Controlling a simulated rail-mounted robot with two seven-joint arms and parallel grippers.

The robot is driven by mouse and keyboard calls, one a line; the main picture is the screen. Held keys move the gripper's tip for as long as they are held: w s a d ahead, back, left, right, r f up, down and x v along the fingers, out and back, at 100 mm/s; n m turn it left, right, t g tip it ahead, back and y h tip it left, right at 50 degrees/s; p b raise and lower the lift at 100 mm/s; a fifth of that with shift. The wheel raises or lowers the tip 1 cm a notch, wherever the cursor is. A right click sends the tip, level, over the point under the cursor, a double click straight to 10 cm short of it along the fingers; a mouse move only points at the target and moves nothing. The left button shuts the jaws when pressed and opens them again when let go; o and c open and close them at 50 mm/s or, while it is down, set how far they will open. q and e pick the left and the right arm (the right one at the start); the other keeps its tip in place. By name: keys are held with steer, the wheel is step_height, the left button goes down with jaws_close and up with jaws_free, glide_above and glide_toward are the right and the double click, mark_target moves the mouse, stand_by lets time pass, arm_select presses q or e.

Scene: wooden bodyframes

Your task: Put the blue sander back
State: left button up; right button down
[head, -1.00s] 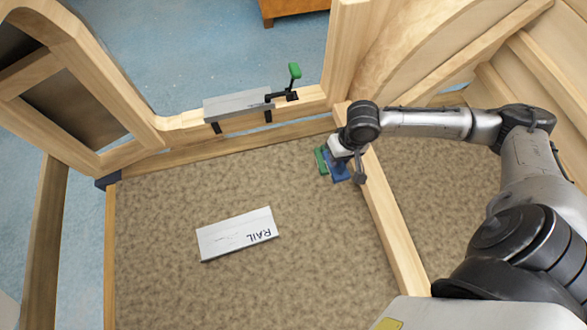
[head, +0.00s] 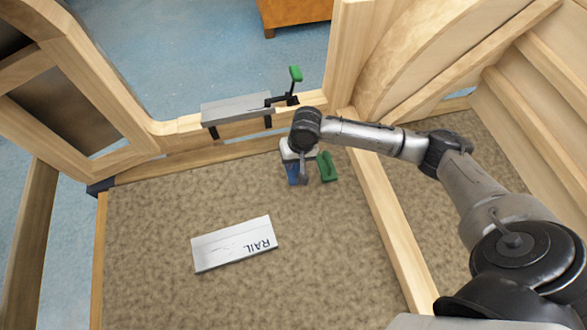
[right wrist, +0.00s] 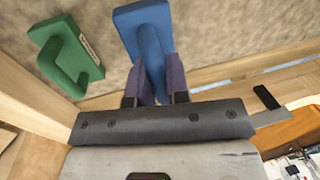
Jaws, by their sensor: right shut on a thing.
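The blue sander (head: 293,173) is at the far end of the brown carpeted floor, partly hidden under my right gripper (head: 302,165). In the right wrist view the purple fingers of the gripper (right wrist: 155,78) are shut on the handle of the blue sander (right wrist: 138,18). How high the sander is above the carpet I cannot tell. A green sander (head: 327,167) lies on the carpet just right of it, apart from it, beside the wooden beam. The green sander (right wrist: 66,55) is at the left in the right wrist view. My left gripper is not in view.
A white board marked RAIL (head: 235,243) lies on the carpet nearer me. A grey board (head: 236,110) and a green-handled clamp (head: 294,80) are at the far wooden frame. A wooden beam (head: 385,225) bounds the carpet on the right. The carpet left of the sander is clear.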

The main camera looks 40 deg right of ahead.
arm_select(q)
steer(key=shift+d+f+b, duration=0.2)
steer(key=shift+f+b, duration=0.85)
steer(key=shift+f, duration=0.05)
arm_select(e)
steer(key=shift+f, duration=2.15)
steer(key=shift+r, duration=0.1)
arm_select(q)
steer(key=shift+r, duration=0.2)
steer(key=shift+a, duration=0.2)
arm_select(e)
steer(key=c, duration=1.1)
jaws_free()
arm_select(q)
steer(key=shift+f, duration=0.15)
